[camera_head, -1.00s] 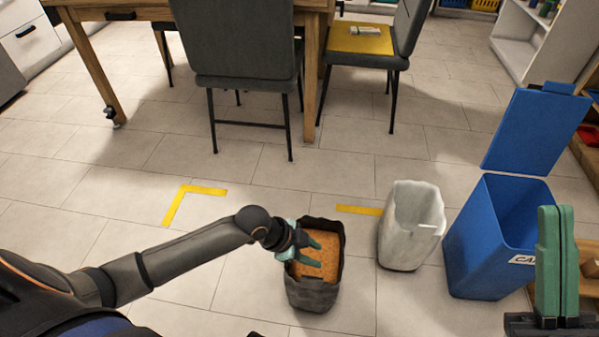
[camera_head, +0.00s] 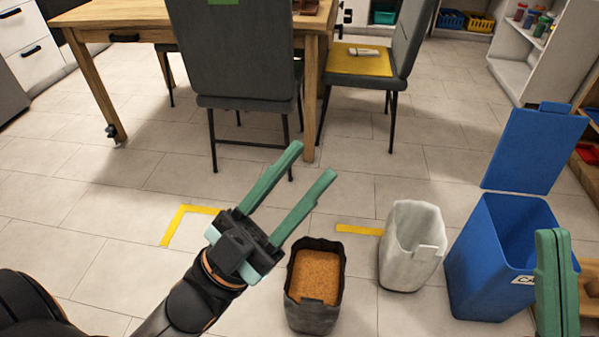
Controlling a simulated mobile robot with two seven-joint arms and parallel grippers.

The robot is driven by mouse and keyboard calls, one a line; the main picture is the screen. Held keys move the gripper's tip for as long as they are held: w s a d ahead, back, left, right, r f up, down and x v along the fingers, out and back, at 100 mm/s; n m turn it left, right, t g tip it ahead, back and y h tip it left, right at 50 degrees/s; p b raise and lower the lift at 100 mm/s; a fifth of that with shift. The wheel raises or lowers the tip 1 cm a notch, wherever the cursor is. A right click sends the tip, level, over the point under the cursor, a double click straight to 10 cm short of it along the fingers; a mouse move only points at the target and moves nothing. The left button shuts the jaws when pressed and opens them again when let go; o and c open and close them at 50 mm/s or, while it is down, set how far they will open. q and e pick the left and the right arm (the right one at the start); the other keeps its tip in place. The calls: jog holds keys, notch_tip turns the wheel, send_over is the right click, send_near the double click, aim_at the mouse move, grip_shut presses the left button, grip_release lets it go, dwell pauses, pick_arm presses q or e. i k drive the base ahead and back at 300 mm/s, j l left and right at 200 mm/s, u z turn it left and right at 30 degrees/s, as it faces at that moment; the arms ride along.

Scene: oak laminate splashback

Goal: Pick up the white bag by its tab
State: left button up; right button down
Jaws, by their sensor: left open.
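The white bag (camera_head: 408,262) stands upright and open on the tiled floor, right of centre. A small pale tab (camera_head: 428,252) shows on its right front side. My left gripper (camera_head: 316,162) is raised in front of the camera, its two green fingers apart with nothing between them. It appears up and to the left of the bag, not touching it. My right gripper (camera_head: 553,238) is at the right edge, its green fingers together with nothing visible in them.
A dark bag of orange-brown granules (camera_head: 318,275) stands left of the white bag. A blue bin (camera_head: 490,255) with its lid raised stands close on the right. Yellow tape (camera_head: 358,230) marks the floor. Chairs (camera_head: 235,60) and a wooden table (camera_head: 110,14) are behind.

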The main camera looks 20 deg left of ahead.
aim_at(414, 242)
jog(key=u, duration=0.5)
jog(key=l+u, duration=0.9)
jog(key=k+l+u, duration=0.15)
jog(key=l, duration=0.25)
jog(key=l+u, duration=0.1)
jog(key=l, duration=0.35)
jog(key=i+l, duration=0.15)
jog(key=l, duration=0.25)
jog(key=i+l, duration=0.1)
jog(key=l, duration=0.3)
